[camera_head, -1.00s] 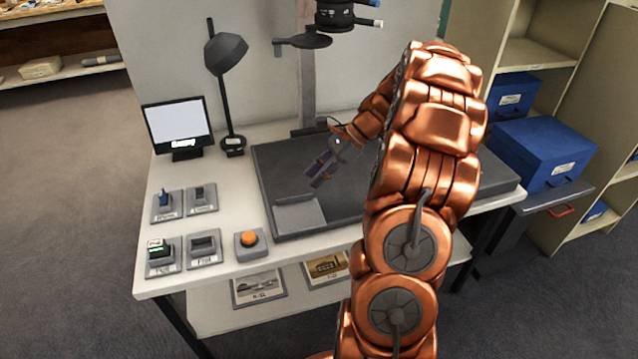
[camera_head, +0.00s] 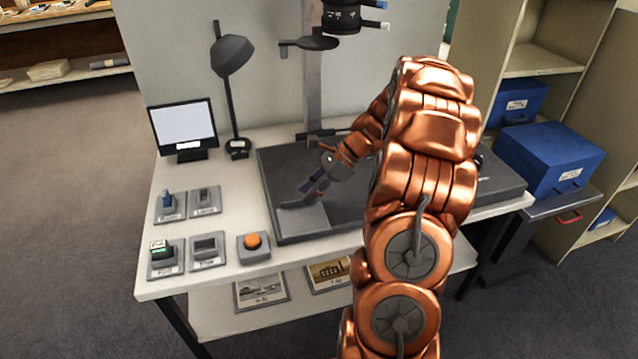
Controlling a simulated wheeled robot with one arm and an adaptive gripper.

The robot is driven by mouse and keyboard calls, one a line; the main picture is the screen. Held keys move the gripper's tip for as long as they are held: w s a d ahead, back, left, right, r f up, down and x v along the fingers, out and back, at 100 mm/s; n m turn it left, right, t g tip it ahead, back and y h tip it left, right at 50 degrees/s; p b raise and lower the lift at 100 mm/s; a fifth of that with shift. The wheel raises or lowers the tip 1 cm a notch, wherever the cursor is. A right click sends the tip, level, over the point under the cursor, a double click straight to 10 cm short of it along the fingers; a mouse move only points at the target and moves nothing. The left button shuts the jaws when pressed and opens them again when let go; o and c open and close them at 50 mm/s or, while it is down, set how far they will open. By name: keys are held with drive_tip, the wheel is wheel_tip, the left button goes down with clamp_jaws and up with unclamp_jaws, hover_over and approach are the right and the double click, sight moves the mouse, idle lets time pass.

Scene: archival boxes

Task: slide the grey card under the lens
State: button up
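The grey card (camera_head: 300,221) lies flat near the front left corner of the dark baseboard (camera_head: 275,190) of the copy stand. It has a raised lip along its far edge. The lens (camera_head: 341,14) hangs from the column above the back of the baseboard, partly cut off by the top of the view. My gripper (camera_head: 311,193) points down and left at the far edge of the card. Its fingertips are at or just above the lip; contact is unclear. The gap between the fingers is too small to make out. My arm hides the baseboard's middle right.
An orange button (camera_head: 253,241) and several small labelled switches stand left of the baseboard. A monitor (camera_head: 183,125) and a lamp (camera_head: 233,60) stand at the back left. The baseboard behind the card looks clear. Blue boxes (camera_head: 550,160) are at right.

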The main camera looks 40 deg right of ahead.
drive_tip(key=shift+x, duration=1.35)
clamp_jaws()
